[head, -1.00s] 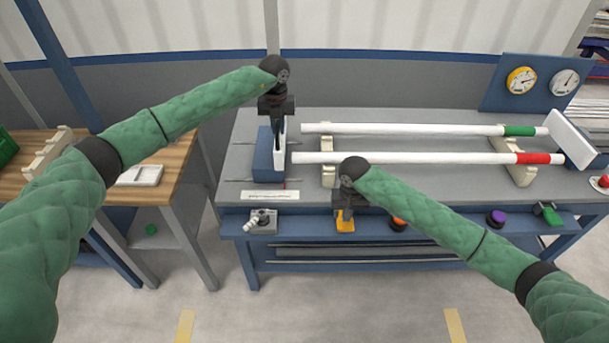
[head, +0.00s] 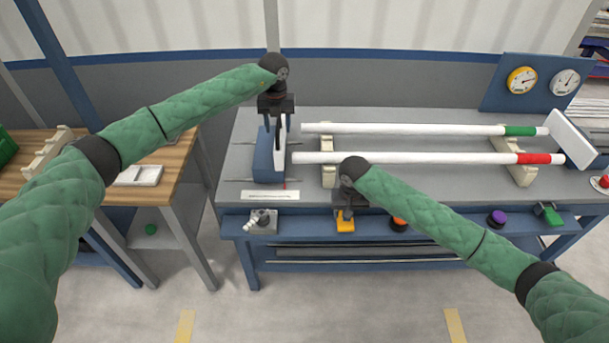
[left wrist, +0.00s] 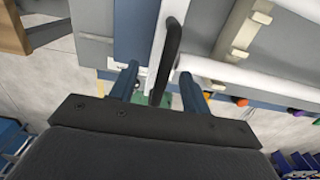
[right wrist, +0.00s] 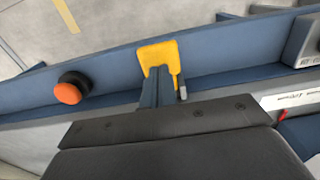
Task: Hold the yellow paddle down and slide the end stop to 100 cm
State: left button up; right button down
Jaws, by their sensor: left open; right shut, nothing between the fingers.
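The end stop (head: 264,160) is a blue block with a white face and an upright black handle, at the left end of the bench. My left gripper (head: 278,125) is open above it; in the left wrist view the black handle (left wrist: 169,50) stands between its fingers (left wrist: 157,86). A red pointer shows beside the white scale strip (head: 270,195); its reading is too small to tell. The yellow paddle (head: 346,226) is on the front rail. My right gripper (head: 347,212) is shut and empty, its fingertips at the paddle (right wrist: 160,52); firm contact cannot be told.
Two white pipes, one with a green band (head: 420,130) and one with a red band (head: 420,158), lie on cream supports right of the end stop. A grey valve-like fitting (head: 262,220) and an orange button (head: 398,224) flank the paddle on the rail.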

pick_arm(q)
jog(key=shift+r, duration=3.2)
pick_arm(e)
notch_tip(320, 180, up, 10)
